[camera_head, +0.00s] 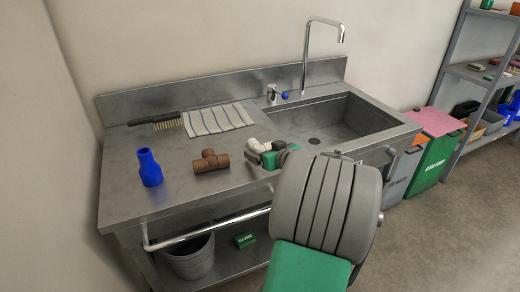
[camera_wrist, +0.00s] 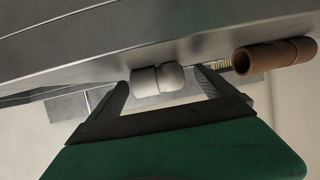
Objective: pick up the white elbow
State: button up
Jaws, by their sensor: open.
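The white elbow (camera_head: 257,145) lies on the steel counter just left of the sink basin, partly hidden by my gripper in the head view. In the wrist view the white elbow (camera_wrist: 158,80) shows between the two dark fingers. My gripper (camera_wrist: 162,77) is open, with a finger on each side of the elbow. I cannot tell whether the fingers touch it. In the head view my gripper (camera_head: 269,157) is low over the counter, close to the elbow, with my arm coming from the front right.
A brown tee (camera_head: 211,161) lies left of the elbow; it also shows in the wrist view (camera_wrist: 272,57). A blue fitting (camera_head: 149,169) stands further left. A striped cloth (camera_head: 217,118) and a brush (camera_head: 156,120) lie behind. The sink (camera_head: 330,125) and tap (camera_head: 305,60) are to the right.

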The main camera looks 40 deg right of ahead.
jog(key=shift+w+d+f, duration=0.1)
jog(key=shift+w+f, duration=0.1)
jog(key=shift+w, duration=0.3)
jog(key=shift+c, duration=0.5)
jog(key=c, duration=1.4)
